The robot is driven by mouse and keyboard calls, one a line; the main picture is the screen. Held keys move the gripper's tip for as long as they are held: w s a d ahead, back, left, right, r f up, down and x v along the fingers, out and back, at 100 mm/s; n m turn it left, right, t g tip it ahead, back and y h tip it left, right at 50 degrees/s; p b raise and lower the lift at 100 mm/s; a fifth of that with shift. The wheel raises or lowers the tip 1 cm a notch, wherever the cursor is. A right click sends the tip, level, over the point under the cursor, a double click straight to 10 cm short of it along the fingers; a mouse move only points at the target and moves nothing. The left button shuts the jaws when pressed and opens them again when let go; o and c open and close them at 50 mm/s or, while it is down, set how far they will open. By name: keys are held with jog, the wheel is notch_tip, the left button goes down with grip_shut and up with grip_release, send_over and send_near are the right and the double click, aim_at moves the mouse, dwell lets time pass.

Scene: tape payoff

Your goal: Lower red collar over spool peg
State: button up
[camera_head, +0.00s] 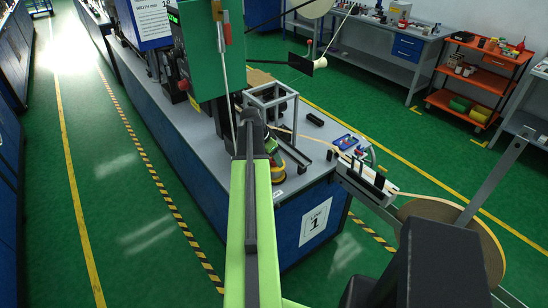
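My lime-green arm reaches up the middle of the view to a dark joint over the grey bench. My gripper (293,158) seems to be just past that joint, small, dark and partly hidden by the arm. I cannot make out its fingers or anything held in them. A large tan tape spool (450,232) is at the lower right, partly behind a black block, with a grey bar crossing it. Its peg is not clear. I cannot identify the red collar for sure; a small red spot (360,153) shows on the bench near a blue tray.
The grey bench (318,170) carries a grey frame (270,98) and a green panel (207,50). A pale tape strip runs from the bench's right end to the spool. An orange cart (478,75) and workbench (395,45) stand behind. Green floor is open at left.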

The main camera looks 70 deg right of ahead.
jog(key=shift+r, duration=0.1)
jog(key=p+v, duration=1.6)
jog(key=v, duration=0.1)
jog(key=shift+a, duration=0.2)
